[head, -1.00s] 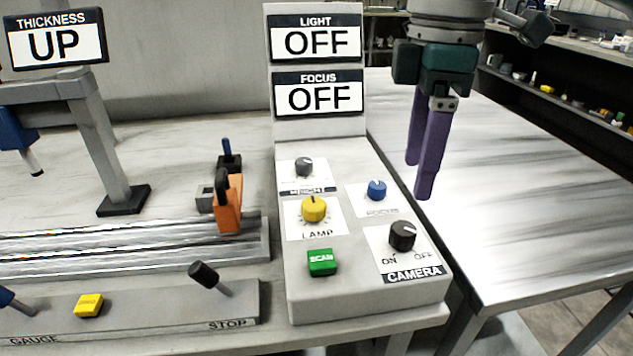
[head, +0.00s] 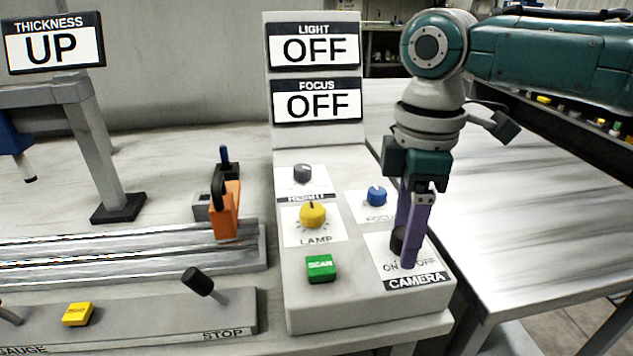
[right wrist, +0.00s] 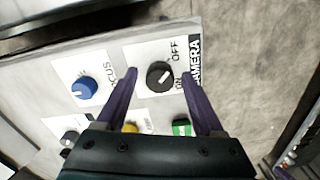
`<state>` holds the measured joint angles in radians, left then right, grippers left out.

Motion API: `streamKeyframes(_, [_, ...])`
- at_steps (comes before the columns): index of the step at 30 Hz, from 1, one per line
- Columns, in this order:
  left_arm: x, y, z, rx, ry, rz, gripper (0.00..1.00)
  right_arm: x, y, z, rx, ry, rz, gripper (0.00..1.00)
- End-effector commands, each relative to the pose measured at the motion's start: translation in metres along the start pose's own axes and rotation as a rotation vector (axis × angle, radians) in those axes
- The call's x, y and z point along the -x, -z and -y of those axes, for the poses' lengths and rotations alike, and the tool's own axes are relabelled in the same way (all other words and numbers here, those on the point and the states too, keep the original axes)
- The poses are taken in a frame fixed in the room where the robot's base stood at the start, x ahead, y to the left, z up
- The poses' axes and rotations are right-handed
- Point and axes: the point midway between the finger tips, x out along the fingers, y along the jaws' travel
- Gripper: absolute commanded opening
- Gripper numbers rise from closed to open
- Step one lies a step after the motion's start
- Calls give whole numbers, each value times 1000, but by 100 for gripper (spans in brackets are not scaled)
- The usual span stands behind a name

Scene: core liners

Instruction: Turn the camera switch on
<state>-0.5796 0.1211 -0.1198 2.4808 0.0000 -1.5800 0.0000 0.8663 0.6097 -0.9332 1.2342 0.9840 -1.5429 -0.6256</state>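The camera switch is a black round knob (right wrist: 160,75) on a white plate marked ON, OFF and CAMERA. In the right wrist view its white pointer line points toward OFF. My right gripper (right wrist: 166,72) is open, with its purple fingers on either side of the knob; I cannot tell whether they touch it. In the head view my right gripper (head: 405,258) points down over the camera plate, and its fingers partly hide the knob (head: 397,241). My left gripper is not clearly in view.
The grey control box (head: 345,310) also carries a green SCAN button (head: 320,268), a yellow lamp knob (head: 312,215), a blue focus knob (head: 377,196) and a grey knob (head: 303,174). Signs read LIGHT OFF (head: 314,45) and FOCUS OFF (head: 317,101). A bare table (head: 520,220) stands to the right.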

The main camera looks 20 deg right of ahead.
Motion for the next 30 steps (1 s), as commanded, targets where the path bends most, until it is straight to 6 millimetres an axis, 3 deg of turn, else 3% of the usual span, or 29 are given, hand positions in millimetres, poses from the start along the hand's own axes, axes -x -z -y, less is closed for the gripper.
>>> streamKeyframes(2, [0,0,-1,3,-2,0,0,0,0,0,0,0,0,60])
streamKeyframes(18, [0,0,-2,6,-5,0,0,1,0,0,0,0,-1,0])
streamKeyframes(30, [6,1,1,-3,2,2,0,3,0,0,-29,0,-1,0])
